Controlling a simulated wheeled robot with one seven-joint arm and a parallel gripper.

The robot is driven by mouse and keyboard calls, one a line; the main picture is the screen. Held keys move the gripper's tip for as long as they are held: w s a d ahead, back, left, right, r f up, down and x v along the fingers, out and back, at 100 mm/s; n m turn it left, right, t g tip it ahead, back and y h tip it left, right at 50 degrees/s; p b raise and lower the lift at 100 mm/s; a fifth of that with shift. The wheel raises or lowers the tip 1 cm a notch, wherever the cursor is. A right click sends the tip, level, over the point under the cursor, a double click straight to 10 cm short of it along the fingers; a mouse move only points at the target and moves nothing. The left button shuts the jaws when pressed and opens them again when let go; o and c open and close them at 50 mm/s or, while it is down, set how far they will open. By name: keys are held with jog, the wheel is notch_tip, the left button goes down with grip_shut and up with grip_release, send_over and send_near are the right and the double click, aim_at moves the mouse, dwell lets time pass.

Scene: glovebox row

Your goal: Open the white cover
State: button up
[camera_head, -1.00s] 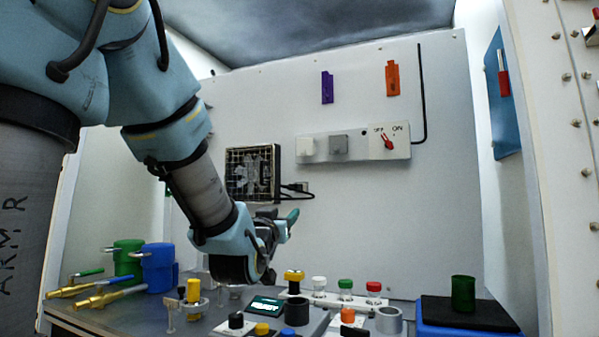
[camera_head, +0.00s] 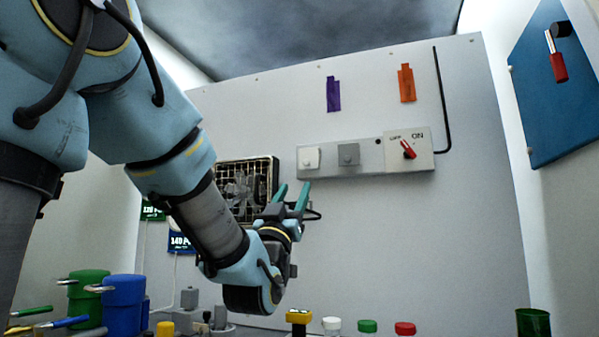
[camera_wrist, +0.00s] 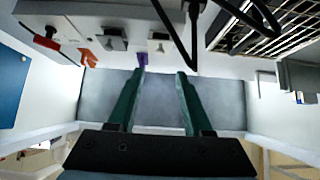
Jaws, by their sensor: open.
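The white cover (camera_head: 310,158) is a small square piece at the left end of a grey wall strip (camera_head: 370,171). It looks flat against the strip, left of a similar grey cover (camera_head: 348,154). My gripper (camera_head: 292,188) is open and empty, its two teal fingers pointing up just below and left of the white cover, apart from it. The wrist view is upside down. There the white cover (camera_wrist: 158,39) shows beyond the fingertips of my gripper (camera_wrist: 162,73), with the grey cover (camera_wrist: 113,40) to its left.
A caged fan (camera_head: 246,190) is on the wall behind my wrist, with a dark cable beside it. A red OFF/ON switch (camera_head: 408,149) sits at the strip's right end. Purple (camera_head: 333,94) and orange (camera_head: 406,83) tags are above. Capped bottles stand on the bench below.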

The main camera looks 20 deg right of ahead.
aim_at(306, 163)
jog(key=p+x, duration=0.2)
jog(key=x, duration=0.8)
jog(key=shift+r+p, duration=0.1)
jog(key=shift+p, duration=0.3)
jog(key=shift+c, duration=0.2)
grip_shut()
